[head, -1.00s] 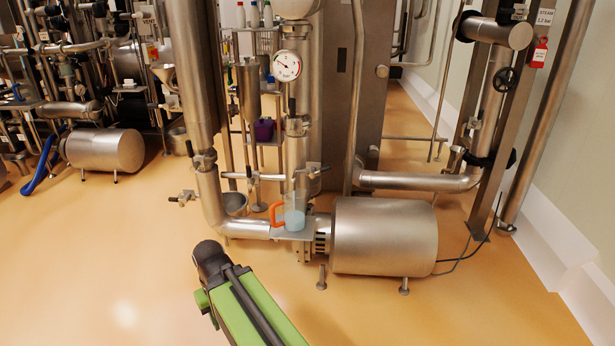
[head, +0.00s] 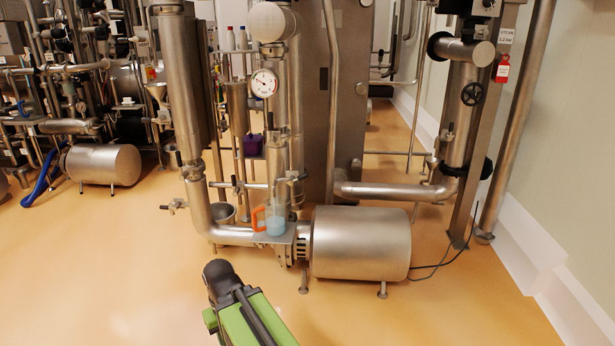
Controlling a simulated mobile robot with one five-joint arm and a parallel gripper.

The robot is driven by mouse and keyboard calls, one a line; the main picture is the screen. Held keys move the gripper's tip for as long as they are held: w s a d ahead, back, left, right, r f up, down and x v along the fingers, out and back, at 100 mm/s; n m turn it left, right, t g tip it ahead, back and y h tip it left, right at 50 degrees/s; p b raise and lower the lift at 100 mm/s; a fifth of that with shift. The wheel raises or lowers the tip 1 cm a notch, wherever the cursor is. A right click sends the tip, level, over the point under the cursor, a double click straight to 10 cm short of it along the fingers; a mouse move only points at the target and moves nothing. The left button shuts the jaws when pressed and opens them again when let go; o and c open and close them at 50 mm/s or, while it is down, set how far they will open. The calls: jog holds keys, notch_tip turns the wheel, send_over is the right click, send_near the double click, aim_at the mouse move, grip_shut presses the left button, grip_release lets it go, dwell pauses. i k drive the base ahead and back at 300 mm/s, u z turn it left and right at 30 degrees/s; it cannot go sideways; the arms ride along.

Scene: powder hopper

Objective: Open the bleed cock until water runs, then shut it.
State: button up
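A small cock with a short handle (head: 174,205) sticks out to the left of the slanting steel pipe in the head view. Another small valve (head: 291,177) sits on the upright pipe below the pressure gauge (head: 265,83). I cannot tell which is the bleed cock, nor whether either is open. No running water shows. A clear jug with an orange handle and pale blue contents (head: 276,224) stands on a small plate beside the pump. My green arm with a dark rounded end is at the bottom, in front of the pipes. My gripper's fingers do not show.
A steel pump housing (head: 361,243) stands on short legs right of the jug, with a black cable (head: 432,270) trailing on the floor. The orange floor in front is clear.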

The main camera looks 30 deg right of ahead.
aim_at(291, 182)
jog(key=z, duration=0.3)
jog(key=i, duration=1.55)
jog(key=u, duration=0.3)
